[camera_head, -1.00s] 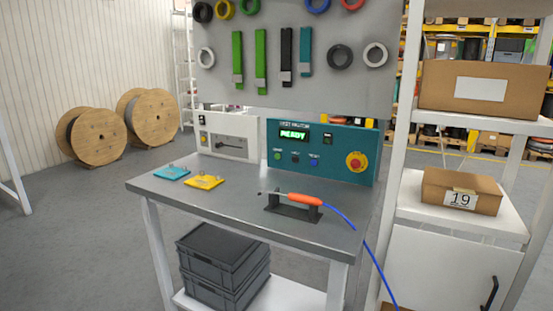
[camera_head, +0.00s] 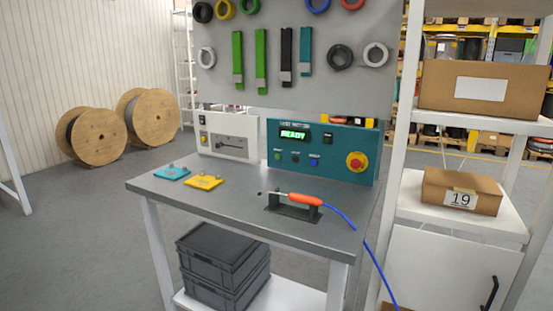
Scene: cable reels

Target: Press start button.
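A teal test machine panel (camera_head: 335,145) stands at the back right of the grey workbench. Its display (camera_head: 294,135) reads "READY" in green. Below the display is a row of small buttons: a green button (camera_head: 278,156) at the left, a dark one (camera_head: 295,158) in the middle and a blue one (camera_head: 314,161) at the right. Their labels are too small to read surely. A red knob on a yellow disc (camera_head: 356,162) sits at the panel's right. Neither of my grippers is in view.
On the workbench (camera_head: 235,205) lie a teal plate (camera_head: 172,173), a yellow plate (camera_head: 204,181) and an orange-handled tool (camera_head: 305,199) on a black stand, with a blue cable. A white unit (camera_head: 228,137) stands left of the panel. A shelf with boxes (camera_head: 462,191) is at right.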

